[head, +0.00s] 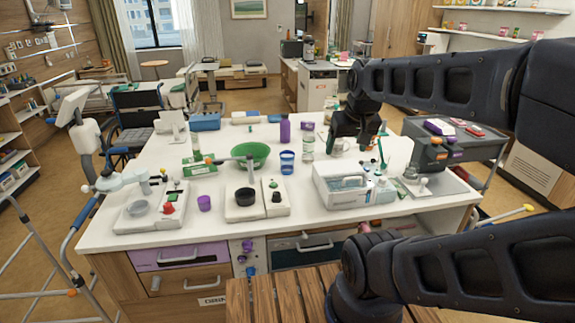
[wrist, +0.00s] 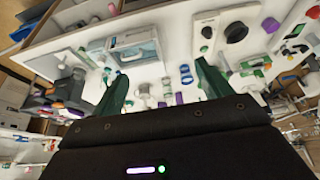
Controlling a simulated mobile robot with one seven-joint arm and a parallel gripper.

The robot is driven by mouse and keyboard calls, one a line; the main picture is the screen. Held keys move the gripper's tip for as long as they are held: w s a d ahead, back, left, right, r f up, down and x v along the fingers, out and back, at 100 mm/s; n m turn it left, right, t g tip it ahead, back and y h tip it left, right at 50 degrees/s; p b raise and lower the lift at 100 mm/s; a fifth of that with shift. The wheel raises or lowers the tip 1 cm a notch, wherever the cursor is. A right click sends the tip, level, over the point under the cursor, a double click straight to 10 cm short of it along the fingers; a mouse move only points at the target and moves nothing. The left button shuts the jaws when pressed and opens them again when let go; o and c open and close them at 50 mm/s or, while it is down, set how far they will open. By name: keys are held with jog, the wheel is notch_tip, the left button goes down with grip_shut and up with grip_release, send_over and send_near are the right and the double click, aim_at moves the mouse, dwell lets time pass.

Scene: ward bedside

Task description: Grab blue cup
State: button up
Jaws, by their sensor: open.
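The blue cup (head: 287,162) stands upright on the white counter, just right of the green bowl, in the head view. In the wrist view the blue cup (wrist: 186,75) shows between my fingers, close to the right fingertip. My gripper (head: 357,150) is above the counter, to the right of the cup and apart from it. In the wrist view my gripper (wrist: 161,72) has its two green fingers spread wide with nothing held between them.
A clear jar (head: 307,146) stands close right of the cup, with a purple bottle (head: 285,131) behind. The green bowl (head: 251,153) is to its left. Bare counter lies in front of the cup.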

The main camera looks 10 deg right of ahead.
jog(key=shift+o, duration=1)
jog(key=m+h, duration=0.4)
jog(key=m, duration=0.3)
send_over(287, 163)
jog(key=a, duration=0.2)
notch_tip(287, 163, down, 21)
jog(key=shift+t, duration=0.4)
jog(key=shift+x, duration=4.8)
